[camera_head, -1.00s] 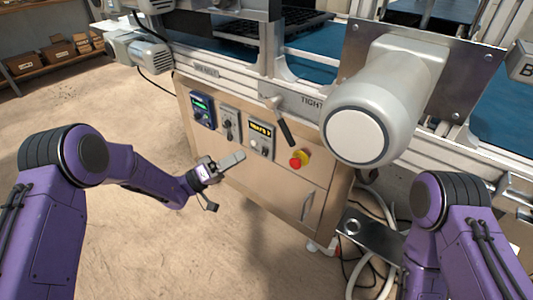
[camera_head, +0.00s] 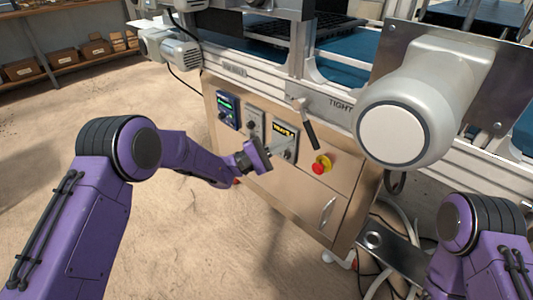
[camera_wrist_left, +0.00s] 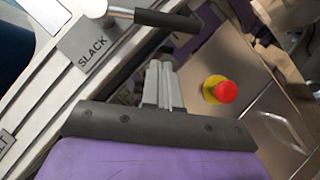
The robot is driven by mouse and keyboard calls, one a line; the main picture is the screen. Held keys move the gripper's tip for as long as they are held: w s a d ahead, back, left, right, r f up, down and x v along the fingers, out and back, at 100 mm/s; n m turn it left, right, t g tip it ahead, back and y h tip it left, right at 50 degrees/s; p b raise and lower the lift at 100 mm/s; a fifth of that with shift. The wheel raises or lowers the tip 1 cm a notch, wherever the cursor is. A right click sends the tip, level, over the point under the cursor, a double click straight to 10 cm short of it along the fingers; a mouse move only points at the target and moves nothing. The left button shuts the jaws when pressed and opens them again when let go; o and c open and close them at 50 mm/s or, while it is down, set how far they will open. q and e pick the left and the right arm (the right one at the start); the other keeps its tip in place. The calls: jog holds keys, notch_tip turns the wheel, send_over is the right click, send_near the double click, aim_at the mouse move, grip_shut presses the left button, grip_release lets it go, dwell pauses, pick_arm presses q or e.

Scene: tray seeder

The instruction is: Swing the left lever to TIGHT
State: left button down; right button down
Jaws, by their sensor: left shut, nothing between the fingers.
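The left lever (camera_head: 311,130) has a metal pivot and a black handle pointing down and slightly right in the head view. The TIGHT label (camera_head: 340,104) is right of its pivot. In the left wrist view the black handle (camera_wrist_left: 166,19) crosses the top, with the SLACK label (camera_wrist_left: 91,46) to its lower left. My left gripper (camera_head: 287,143) is in front of the control panel, left of the handle. In the wrist view its fingers (camera_wrist_left: 160,70) are shut and empty, with tips just below the handle in the picture; contact is not visible. My right gripper is out of view.
A red emergency button (camera_head: 320,166) on a yellow base is below the lever, close to my left fingers. A large grey motor (camera_head: 400,120) juts out right of the lever. A metal bracket (camera_head: 400,258) and hoses are lower right. Floor at left is clear.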

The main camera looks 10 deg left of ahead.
aim_at(313, 138)
pick_arm(q)
jog(key=d+r, duration=0.1)
jog(key=s+d+r, duration=0.1)
jog(key=d, duration=0.1)
jog(key=shift+s+r, duration=0.1)
jog(key=shift+r, duration=0.05)
dwell(0.3)
jog(key=s+d+r+n+t+p, duration=0.1)
jog(key=n+t+p, duration=0.1)
jog(key=n, duration=0.2)
jog(key=s+d+r+n+t+y+p, duration=0.1)
jog(key=d+n+t, duration=0.1)
jog(key=n+t, duration=0.1)
jog(key=d+r+n+t+y+p, duration=0.1)
jog(key=n+t+p, duration=0.1)
jog(key=n, duration=0.2)
jog(key=shift+s+d+r+n+p, duration=0.15)
jog(key=shift+s+n+p, duration=0.15)
jog(key=shift+s, duration=0.1)
jog(key=shift+s+d+r+n+t+y+p, duration=0.2)
jog(key=shift+r+n+t+y, duration=0.3)
jog(key=shift+n, duration=0.6)
jog(key=shift+s+d+r+n+t+y+p, duration=0.1)
jog(key=shift+d+r+n+t+y+p, duration=0.1)
jog(key=shift+n+t+y, duration=0.7)
jog(key=shift+s+d+r+n+t+y+p, duration=0.15)
jog(key=shift+r+n+t+y, duration=0.25)
jog(key=shift+n, duration=0.9)
